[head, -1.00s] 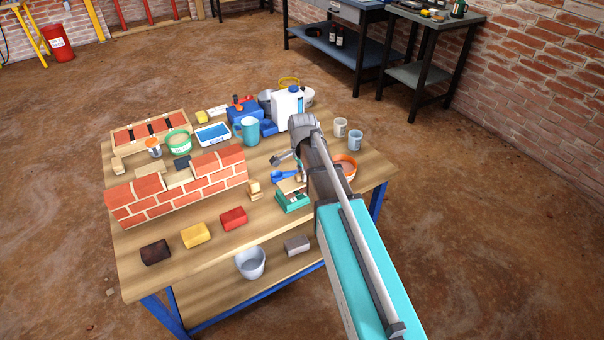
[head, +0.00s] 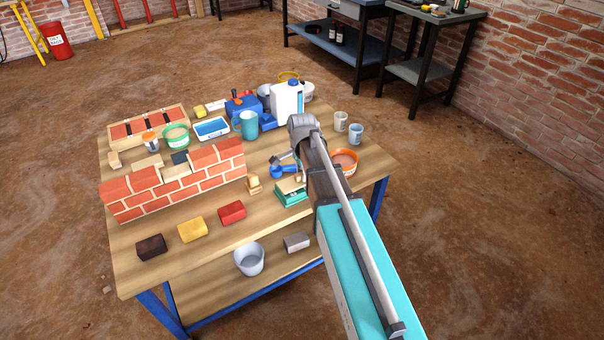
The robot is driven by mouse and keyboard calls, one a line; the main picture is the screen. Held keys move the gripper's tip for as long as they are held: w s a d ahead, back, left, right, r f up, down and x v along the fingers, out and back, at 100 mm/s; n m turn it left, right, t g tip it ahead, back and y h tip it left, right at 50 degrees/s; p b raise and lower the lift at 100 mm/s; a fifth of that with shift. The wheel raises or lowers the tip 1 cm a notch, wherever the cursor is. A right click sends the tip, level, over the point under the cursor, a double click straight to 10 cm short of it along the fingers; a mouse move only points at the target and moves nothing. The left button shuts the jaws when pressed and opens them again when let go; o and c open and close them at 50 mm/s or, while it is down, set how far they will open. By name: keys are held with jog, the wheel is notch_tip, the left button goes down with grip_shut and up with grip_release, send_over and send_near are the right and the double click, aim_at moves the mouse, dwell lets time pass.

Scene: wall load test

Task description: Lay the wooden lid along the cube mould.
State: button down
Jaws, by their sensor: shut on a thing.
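The cube mould (head: 292,197) is a small green box near the right front of the workbench. A pale tan piece, which looks like the wooden lid (head: 289,186), shows at its top. I cannot tell whether it touches the mould or how it is aligned. My gripper (head: 283,160) is just behind the mould and is partly hidden by my arm. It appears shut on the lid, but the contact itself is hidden.
A blue tool (head: 283,171) lies close behind the mould, and a small wooden block (head: 253,185) stands left of it. An orange-rimmed bowl (head: 344,161) is to the right. A brick wall (head: 180,185) fills the left.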

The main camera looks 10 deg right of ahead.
jog(key=shift+f+b, duration=0.55)
dwell(0.5)
jog(key=shift+c, duration=2.3)
grip_release()
jog(key=shift+r, duration=0.25)
